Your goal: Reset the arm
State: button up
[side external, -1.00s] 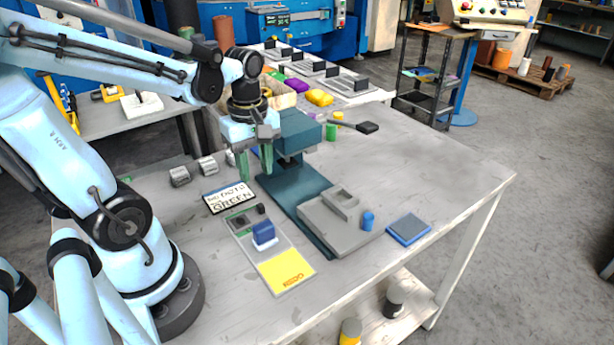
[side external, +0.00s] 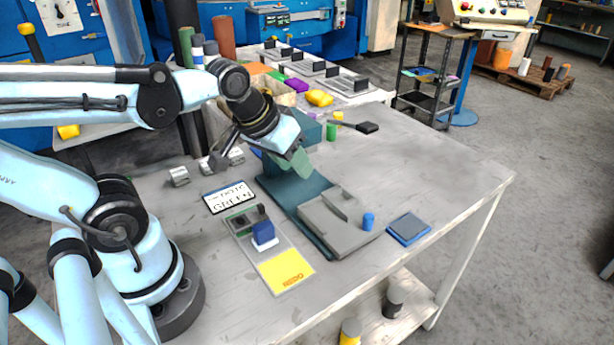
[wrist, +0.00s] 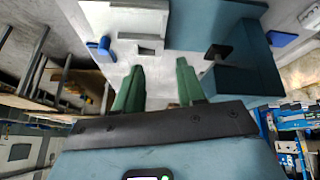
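My gripper (side external: 298,165) has two green fingers and is tilted, pointing down and to the right in front of the teal press (side external: 315,128). In the wrist view the two fingers (wrist: 158,85) stand apart with nothing between them. The press has a flat teal base (side external: 290,196) on the table. My gripper is above the base and holds nothing.
A sign reading GREEN (side external: 230,198) lies left of the base. Nearer is a panel with a blue block (side external: 263,233) and a yellow REDO field (side external: 285,270). A blue-edged pad (side external: 408,229) lies at right. The table's right side is clear.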

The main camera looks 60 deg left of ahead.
jog(key=d+m, duration=0.1)
jog(key=m+t, duration=0.1)
jog(key=m, duration=0.1)
jog(key=shift+w+d+r, duration=0.15)
jog(key=shift+w+d, duration=0.15)
jog(key=shift+d, duration=0.05)
dwell(1.0)
